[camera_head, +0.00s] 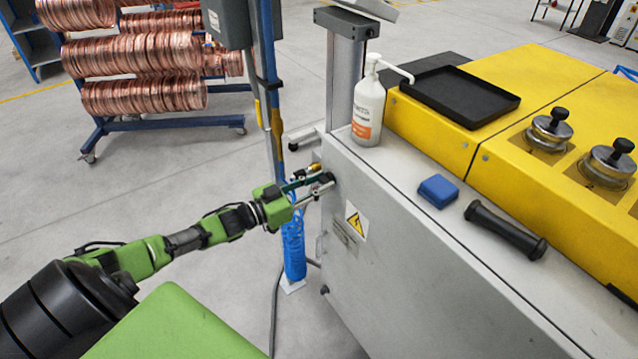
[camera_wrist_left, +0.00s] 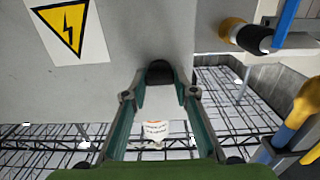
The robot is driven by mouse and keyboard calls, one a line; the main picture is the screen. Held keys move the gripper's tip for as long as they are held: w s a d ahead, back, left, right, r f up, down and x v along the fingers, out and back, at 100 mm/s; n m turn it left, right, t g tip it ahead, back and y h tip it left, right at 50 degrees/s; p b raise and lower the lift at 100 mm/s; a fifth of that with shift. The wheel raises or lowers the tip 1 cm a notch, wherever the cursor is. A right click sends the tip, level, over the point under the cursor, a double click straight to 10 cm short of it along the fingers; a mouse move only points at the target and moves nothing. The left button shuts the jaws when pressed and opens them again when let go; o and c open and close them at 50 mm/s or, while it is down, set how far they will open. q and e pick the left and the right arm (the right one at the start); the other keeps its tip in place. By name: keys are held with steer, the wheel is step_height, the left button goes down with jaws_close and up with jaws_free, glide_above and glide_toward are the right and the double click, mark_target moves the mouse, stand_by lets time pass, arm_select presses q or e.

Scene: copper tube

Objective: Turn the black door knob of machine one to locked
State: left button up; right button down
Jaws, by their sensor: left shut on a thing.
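The black door knob (camera_wrist_left: 160,72) sits on the grey side of machine one (camera_head: 400,260), near its upper left corner in the head view. My left gripper (camera_wrist_left: 160,88) reaches it from the left, with one green finger on each side in the left wrist view. The fingers are shut on the knob. In the head view the knob is small and partly covered by the fingertips, so its locked or unlocked position cannot be told. My right gripper is in neither view.
A yellow warning sticker (camera_head: 356,221) is on the panel beside the knob. A blue post (camera_head: 270,90) and a blue coiled hose (camera_head: 293,240) stand close behind the gripper. A white pump bottle (camera_head: 368,110), a blue block (camera_head: 438,191) and a black roller (camera_head: 505,230) are on the machine top.

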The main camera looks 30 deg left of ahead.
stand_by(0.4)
arm_select(q)
steer(key=o, duration=1.1)
steer(key=v, duration=1.2)
steer(key=shift+a+f, duration=0.1)
